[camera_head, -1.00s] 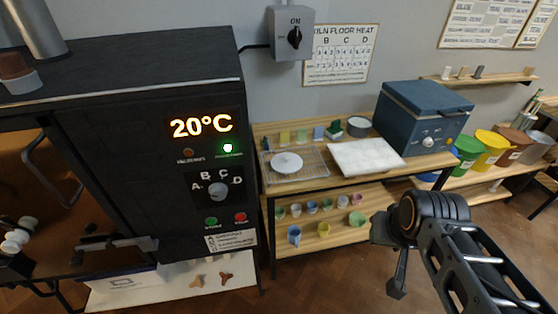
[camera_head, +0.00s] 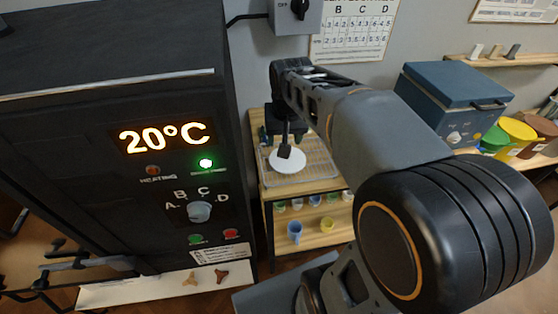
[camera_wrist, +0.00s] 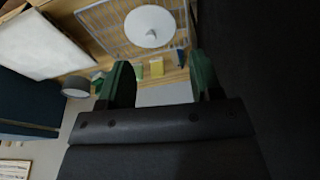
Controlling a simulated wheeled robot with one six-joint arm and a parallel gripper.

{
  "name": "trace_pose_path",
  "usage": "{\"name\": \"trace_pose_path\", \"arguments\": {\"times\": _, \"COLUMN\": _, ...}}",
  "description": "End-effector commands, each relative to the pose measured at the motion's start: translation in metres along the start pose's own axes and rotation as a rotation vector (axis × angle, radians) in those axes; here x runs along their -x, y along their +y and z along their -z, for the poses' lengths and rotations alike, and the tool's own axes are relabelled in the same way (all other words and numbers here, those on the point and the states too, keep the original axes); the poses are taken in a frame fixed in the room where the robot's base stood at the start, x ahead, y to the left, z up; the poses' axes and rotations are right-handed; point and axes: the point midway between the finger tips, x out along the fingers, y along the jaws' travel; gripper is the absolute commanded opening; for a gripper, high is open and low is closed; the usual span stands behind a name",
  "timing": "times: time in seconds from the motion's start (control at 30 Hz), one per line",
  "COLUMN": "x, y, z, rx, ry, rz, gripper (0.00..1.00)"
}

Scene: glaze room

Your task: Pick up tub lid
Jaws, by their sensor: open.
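A white round disc with a small centre knob, which looks like the tub lid (camera_head: 288,164), lies on a wire rack on the wooden bench. In the wrist view the lid (camera_wrist: 143,19) shows at the top, past the fingers, with its knob visible. My gripper (camera_head: 285,147) is over the rack, at the lid's far edge in the head view, and partly covers it. In the wrist view my gripper (camera_wrist: 163,80) has its two green-padded fingers apart with nothing between them. The gap between fingers and lid is hard to judge.
The black kiln (camera_head: 100,90) stands close on the left. The wire rack (camera_head: 318,165) holds the lid. The wrist view shows a white slab (camera_wrist: 38,45), a grey round pot (camera_wrist: 75,87) and coloured tiles (camera_wrist: 157,67) nearby. A blue box (camera_head: 450,98) stands right of my arm.

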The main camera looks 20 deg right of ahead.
Motion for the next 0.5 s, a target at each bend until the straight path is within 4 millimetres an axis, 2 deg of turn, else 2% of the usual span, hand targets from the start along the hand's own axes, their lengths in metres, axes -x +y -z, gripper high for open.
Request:
{"name": "trace_pose_path", "arguments": {"times": 0.03, "x": -0.016, "y": 0.003, "z": 0.020, "rx": -0.043, "ry": -0.034, "rz": -0.009, "gripper": 0.59}}
{"name": "trace_pose_path", "arguments": {"times": 0.2, "x": -0.046, "y": 0.009, "z": 0.072, "rx": -0.163, "ry": -0.119, "rz": -0.033, "gripper": 0.59}}
{"name": "trace_pose_path", "arguments": {"times": 0.33, "x": -0.068, "y": 0.017, "z": 0.098, "rx": -0.234, "ry": -0.165, "rz": -0.049, "gripper": 0.59}}
{"name": "trace_pose_path", "arguments": {"times": 0.5, "x": -0.088, "y": 0.025, "z": 0.114, "rx": -0.289, "ry": -0.197, "rz": -0.061, "gripper": 0.59}}
